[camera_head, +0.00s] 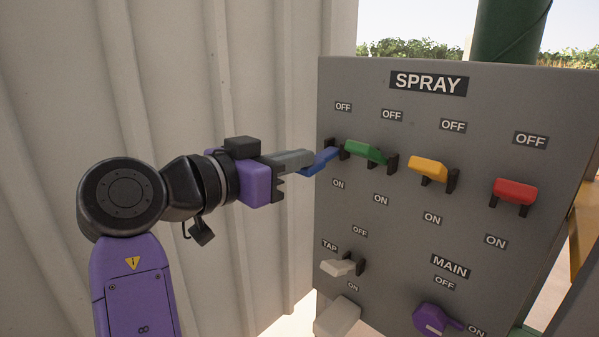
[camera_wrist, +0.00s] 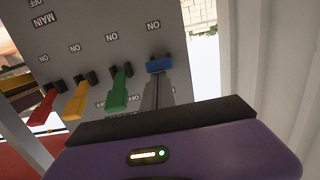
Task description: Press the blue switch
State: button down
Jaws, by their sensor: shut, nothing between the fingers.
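The blue switch (camera_head: 322,161) is the leftmost lever in the top row of the grey panel (camera_head: 400,135), between an OFF label above and an ON label below. In the wrist view the blue switch (camera_wrist: 159,65) lies just beyond my fingertips. My gripper (camera_head: 308,158) is shut and empty, level with the blue switch, with its tips at or very close to the lever. Whether they touch cannot be told. In the wrist view my gripper's fingers (camera_wrist: 157,90) point straight at the blue lever.
Right of the blue switch are the green (camera_head: 366,152), yellow (camera_head: 428,169) and red (camera_head: 514,190) levers. Below are a white TAP lever (camera_head: 338,267) and a purple MAIN knob (camera_head: 435,319). A corrugated wall (camera_head: 250,60) stands behind my arm, left of the panel.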

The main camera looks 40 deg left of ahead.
jog(key=f+t+b, duration=0.4)
jog(key=b, duration=0.5)
jog(key=shift+w+f, duration=0.15)
jog(key=shift+w, duration=0.05)
jog(key=shift+b, duration=0.35)
jog(key=shift+w, duration=0.1)
